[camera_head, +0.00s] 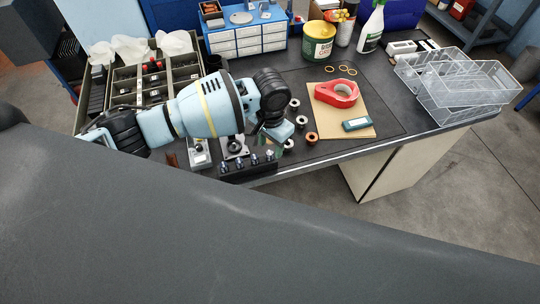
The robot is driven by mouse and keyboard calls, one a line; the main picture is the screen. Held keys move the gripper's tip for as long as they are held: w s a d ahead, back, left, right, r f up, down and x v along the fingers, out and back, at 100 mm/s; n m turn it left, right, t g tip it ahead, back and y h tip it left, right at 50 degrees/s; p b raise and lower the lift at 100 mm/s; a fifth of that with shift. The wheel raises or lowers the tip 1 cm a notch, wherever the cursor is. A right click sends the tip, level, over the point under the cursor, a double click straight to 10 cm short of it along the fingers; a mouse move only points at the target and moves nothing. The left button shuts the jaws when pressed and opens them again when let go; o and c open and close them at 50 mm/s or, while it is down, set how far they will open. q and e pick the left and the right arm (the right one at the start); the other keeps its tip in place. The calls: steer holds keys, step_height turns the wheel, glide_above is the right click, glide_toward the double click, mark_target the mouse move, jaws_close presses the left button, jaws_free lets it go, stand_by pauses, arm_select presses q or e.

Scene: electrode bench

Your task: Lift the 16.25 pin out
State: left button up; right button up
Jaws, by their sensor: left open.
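A dark block (235,172) sits at the bench's front edge and holds several upright metal pins with pale tops. Their size marks are too small to read, so I cannot tell which pin is the 16.25 one. My left gripper (270,146) reaches in from the left and hangs over the right end of the block. Its jaws are open, but the wrist and hand partly hide the fingertips. I cannot tell whether a pin stands between them. My right gripper is not in view.
Several ring-shaped parts (312,137) lie right of my left gripper. A divided tray (125,87) is at the left. Clear baskets (455,78) stand at the right.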

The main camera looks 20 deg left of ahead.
mark_target(271, 152)
arm_select(q)
step_height(271, 152, down, 4)
steer(key=shift+r, duration=0.25)
jaws_close()
stand_by(0.3)
steer(key=shift+w+r, duration=0.1)
steer(key=shift+r, duration=0.4)
steer(key=r, duration=0.2)
steer(key=shift+s+d+r, duration=0.25)
steer(key=shift+d+r, duration=0.1)
steer(key=shift+r, duration=0.05)
steer(key=s+d+r, duration=0.1)
steer(key=s+d, duration=0.7)
steer(key=d, duration=0.4)
steer(key=shift+d, duration=0.4)
steer(key=shift+a+r, duration=0.1)
steer(key=shift+r, duration=0.05)
